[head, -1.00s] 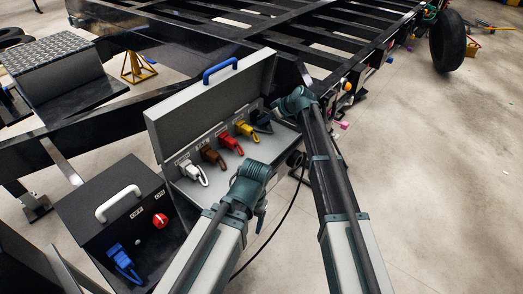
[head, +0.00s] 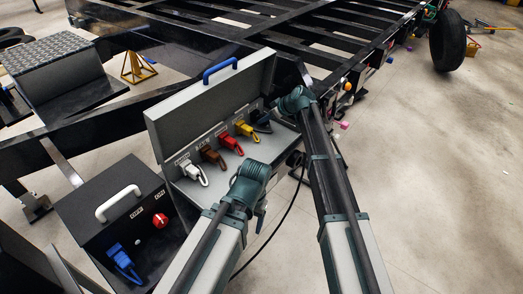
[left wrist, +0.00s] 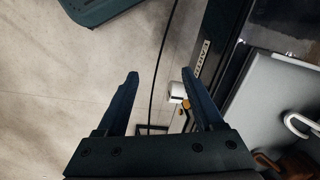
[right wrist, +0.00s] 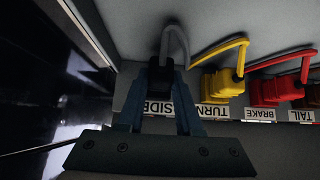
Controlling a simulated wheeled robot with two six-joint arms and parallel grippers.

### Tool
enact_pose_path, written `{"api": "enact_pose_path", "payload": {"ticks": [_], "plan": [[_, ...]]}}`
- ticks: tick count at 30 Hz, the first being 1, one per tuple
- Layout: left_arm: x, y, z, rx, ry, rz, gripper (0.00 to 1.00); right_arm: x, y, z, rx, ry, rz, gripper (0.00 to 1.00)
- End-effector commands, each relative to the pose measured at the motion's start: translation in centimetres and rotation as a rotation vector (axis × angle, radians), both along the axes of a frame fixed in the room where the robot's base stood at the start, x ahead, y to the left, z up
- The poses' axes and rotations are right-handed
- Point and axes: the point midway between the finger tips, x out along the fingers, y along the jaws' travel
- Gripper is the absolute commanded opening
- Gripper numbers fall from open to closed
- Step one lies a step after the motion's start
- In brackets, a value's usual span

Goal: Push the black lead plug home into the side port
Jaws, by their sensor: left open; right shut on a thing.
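The black lead plug (right wrist: 160,88) sits between the fingers of my right gripper (right wrist: 161,72), which is shut on it. In the right wrist view it is at the grey panel, above the SIDE label (right wrist: 158,108), with a grey loop (right wrist: 176,45) just beyond it. The fingers and plug body hide the port mouth, so I cannot tell how deep it sits. In the head view the plug (head: 262,123) is dark at the right end of the plug row. My left gripper (left wrist: 160,75) is open and empty, away from the panel, over the floor.
White (head: 192,172), brown (head: 212,156), red (head: 229,143) and yellow (head: 246,129) plugs line the grey box to the left of the black one. The box lid (head: 210,100) stands open behind. A black cable (head: 275,232) hangs beside my left arm.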

Motion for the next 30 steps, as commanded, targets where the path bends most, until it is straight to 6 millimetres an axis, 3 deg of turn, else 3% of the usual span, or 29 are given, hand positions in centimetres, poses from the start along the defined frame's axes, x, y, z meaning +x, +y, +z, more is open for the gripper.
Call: {"api": "enact_pose_path", "payload": {"ticks": [20,21,26,30], "plan": [[0.0,0.0,0.0,0.0,0.0,0.0,0.69,0.6,0.81,0.01,0.0,0.0,0.0,0.0],[0.0,0.0,0.0,0.0,0.0,0.0,0.69,0.58,0.8,0.0,0.0,0.0,0.0,0.4],[0.0,0.0,0.0,0.0,0.0,0.0,0.69,0.57,0.78,0.01,0.0,0.0,0.0,0.68],[0.0,0.0,0.0,0.0,0.0,0.0,0.69,0.57,0.78,0.0,0.0,0.0,0.0,0.69]]}}
